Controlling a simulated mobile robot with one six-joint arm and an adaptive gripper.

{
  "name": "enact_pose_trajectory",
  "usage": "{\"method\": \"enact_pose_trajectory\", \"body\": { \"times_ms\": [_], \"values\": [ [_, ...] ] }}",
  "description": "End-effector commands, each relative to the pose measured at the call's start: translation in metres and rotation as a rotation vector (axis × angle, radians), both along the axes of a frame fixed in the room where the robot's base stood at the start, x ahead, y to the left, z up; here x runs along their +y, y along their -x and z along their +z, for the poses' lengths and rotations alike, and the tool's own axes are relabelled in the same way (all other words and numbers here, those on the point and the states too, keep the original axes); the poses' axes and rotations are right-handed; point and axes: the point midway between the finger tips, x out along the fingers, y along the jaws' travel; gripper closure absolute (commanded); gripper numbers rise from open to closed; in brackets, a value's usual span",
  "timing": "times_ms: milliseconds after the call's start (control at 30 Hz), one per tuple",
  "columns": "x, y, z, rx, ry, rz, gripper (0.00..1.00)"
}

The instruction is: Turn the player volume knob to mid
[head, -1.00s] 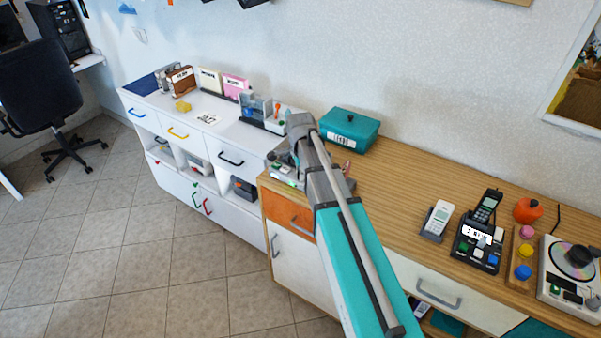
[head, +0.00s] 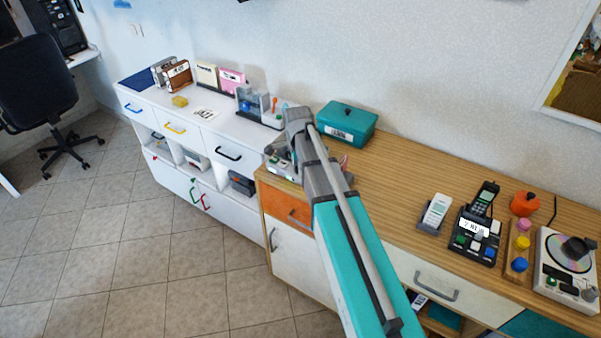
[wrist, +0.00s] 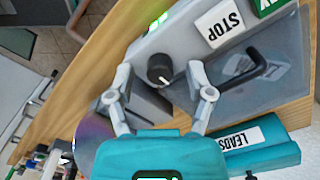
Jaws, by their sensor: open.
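The player (wrist: 150,40) is a grey device with a white STOP button (wrist: 219,22) and a green button. Its volume knob (wrist: 160,69) is small, round and black with a white mark pointing toward the lower right in the wrist view. My gripper (wrist: 160,75) is open, its two grey fingers on either side of the knob with gaps to it. How deep the fingertips reach around the knob is unclear. In the head view part of the player (head: 282,168) shows at the left end of the wooden counter; my arm hides the gripper and knob.
A teal box labelled LEADS (wrist: 250,145) stands close beside the player. A shiny disc (wrist: 93,140) lies near the left finger. A phone (head: 435,212) and turntable (head: 565,268) stand farther right.

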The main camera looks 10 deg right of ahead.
Motion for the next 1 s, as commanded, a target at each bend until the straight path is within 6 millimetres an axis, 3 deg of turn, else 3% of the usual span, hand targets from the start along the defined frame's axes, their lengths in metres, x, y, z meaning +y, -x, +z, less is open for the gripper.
{"method": "enact_pose_trajectory", "body": {
  "times_ms": [367,1000],
  "values": [
    [-0.0001,-0.0001,0.0,0.0,0.0,0.088,0.32],
    [-0.0001,-0.0001,0.0,0.0,0.0,0.496,0.32]
  ]
}}
